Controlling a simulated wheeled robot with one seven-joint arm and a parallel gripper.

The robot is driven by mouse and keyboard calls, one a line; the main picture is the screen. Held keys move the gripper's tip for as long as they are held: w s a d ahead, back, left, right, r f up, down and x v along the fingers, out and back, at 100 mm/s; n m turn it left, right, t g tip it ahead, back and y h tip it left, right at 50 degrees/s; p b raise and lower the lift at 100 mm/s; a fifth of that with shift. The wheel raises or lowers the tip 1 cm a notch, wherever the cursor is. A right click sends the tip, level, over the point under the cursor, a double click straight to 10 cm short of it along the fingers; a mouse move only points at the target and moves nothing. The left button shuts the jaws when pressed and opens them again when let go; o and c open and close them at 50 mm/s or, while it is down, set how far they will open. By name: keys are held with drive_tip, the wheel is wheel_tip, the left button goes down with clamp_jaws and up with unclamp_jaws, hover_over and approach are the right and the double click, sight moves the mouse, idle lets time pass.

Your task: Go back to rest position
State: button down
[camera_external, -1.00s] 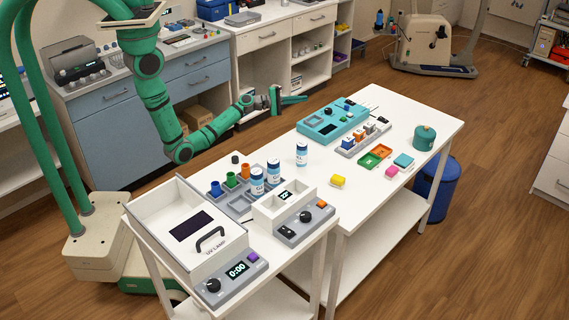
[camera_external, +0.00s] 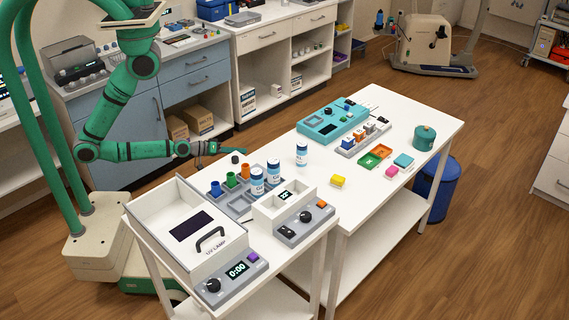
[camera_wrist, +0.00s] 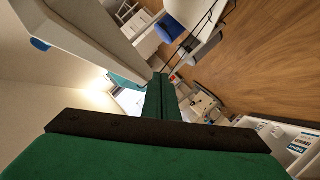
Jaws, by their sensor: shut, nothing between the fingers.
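My green arm is folded back on the left in the external view. My gripper (camera_external: 220,149) points right, just past the left edge of the white table (camera_external: 320,235), near a small black cap (camera_external: 235,159). Its fingers are together with nothing between them. In the wrist view the closed green fingers (camera_wrist: 161,95) show in the middle, pointing out over the tilted room.
A rack (camera_external: 240,202) with coloured tubes and white-blue bottles (camera_external: 301,154) stands near my gripper. A UV lamp box (camera_external: 185,225) sits at the table's near end. A teal device (camera_external: 333,121) stands farther back. Blue drawers (camera_external: 195,85) are behind my arm.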

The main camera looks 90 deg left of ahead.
drive_tip(key=s+d+r+m+t+h, duration=0.1)
drive_tip(key=s+d+r+m+h, duration=0.3)
drive_tip(key=s+d+r+m, duration=0.7)
drive_tip(key=shift+s+d+r, duration=0.6)
drive_tip(key=shift+s+r, duration=0.15)
drive_tip(key=shift+r, duration=0.05)
idle(1.7)
